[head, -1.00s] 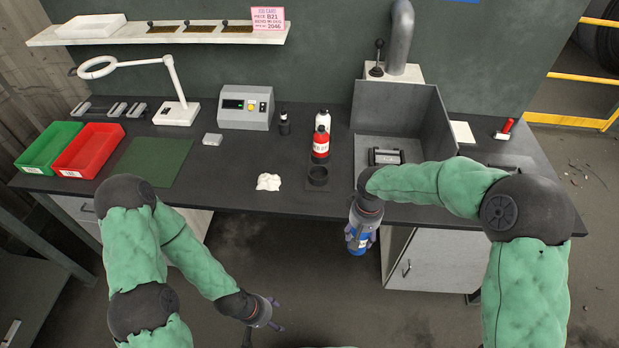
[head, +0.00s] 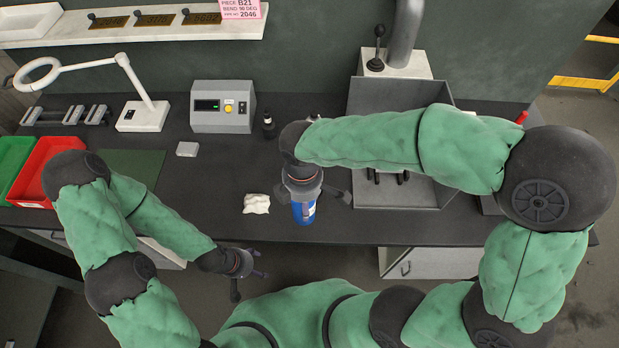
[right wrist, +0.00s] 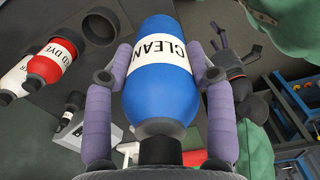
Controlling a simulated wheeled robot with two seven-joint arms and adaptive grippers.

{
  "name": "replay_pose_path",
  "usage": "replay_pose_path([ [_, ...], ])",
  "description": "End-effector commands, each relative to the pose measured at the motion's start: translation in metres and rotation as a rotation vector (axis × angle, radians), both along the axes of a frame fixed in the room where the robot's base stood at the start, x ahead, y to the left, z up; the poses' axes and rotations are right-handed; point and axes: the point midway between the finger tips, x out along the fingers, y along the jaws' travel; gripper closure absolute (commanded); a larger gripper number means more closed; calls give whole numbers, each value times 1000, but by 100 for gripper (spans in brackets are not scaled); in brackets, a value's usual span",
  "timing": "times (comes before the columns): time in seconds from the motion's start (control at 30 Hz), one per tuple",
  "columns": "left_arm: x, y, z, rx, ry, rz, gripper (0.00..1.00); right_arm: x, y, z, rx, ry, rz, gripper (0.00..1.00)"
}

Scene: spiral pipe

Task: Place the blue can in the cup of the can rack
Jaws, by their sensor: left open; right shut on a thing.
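My right gripper (right wrist: 162,75) is shut on the blue can (right wrist: 158,90), which has a white label band; its fingers lie along both sides. In the head view the blue can (head: 304,212) shows below my right gripper, over the bench's front part. The can rack's dark round cup (right wrist: 100,26) shows in the right wrist view, to the left of the can and apart from it. In the head view my right wrist and gripper hide the cup. My left gripper (head: 258,262) is open and empty in front of the bench.
A red can (right wrist: 45,62) and a white can (right wrist: 14,80) stand near the cup. A grey machine tray (head: 425,194) is on the right. Dark bench (head: 215,190) is clear at centre-left.

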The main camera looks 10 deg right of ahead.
Motion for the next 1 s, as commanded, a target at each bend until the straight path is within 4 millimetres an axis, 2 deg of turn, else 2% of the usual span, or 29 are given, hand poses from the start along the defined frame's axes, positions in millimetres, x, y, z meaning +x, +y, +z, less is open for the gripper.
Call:
replay_pose_path([
  [0.37, 0, 0, -13, 0, 0, 0, 29, 73, -33, -38, -1, 1, -8, 91],
  [0.5, 0, 0, -19, 0, 0, 0, 29, 90, -41, -63, -1, 3, -7, 91],
  [0.7, 0, 0, -24, 0, 0, 0, 29, 107, -48, -82, 0, -1, -5, 91],
  [0.87, 0, 0, -24, 0, 0, 0, 29, 111, -50, -88, 0, -1, -5, 91],
  [1.0, 0, 0, -28, 0, 0, 0, 29, 117, -53, -102, 0, 1, -5, 91],
])
